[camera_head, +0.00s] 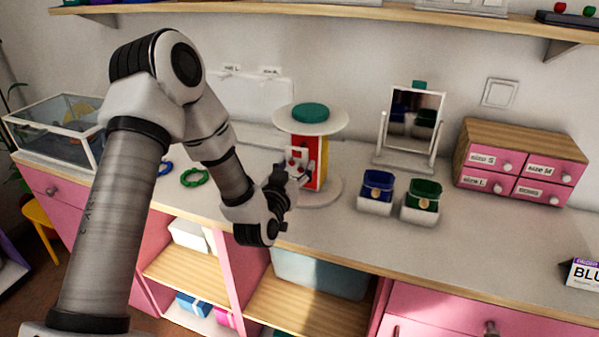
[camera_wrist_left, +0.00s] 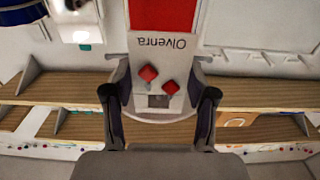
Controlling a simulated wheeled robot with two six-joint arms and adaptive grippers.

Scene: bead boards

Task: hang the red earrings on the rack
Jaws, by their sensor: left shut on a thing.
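The red earrings (camera_wrist_left: 148,73) sit on a small pale card (camera_wrist_left: 140,92) between the fingers of my left gripper (camera_wrist_left: 160,80), which is shut on it. In the head view the card with the red earrings (camera_head: 297,158) is upright in front of the rack (camera_head: 322,165). The rack has a red and yellow column, a round white top and a round base. My left gripper (camera_head: 288,177) is at the column's left front and partly hides it. A red panel (camera_wrist_left: 165,14) shows behind the card in the wrist view. I cannot tell whether card and rack touch. My right gripper is not in view.
A blue box (camera_head: 378,187) and a green box (camera_head: 422,198) stand right of the rack, with a mirror (camera_head: 409,125) behind. A pink drawer unit (camera_head: 520,165) stands farther right. Green bangles (camera_head: 194,177) lie left.

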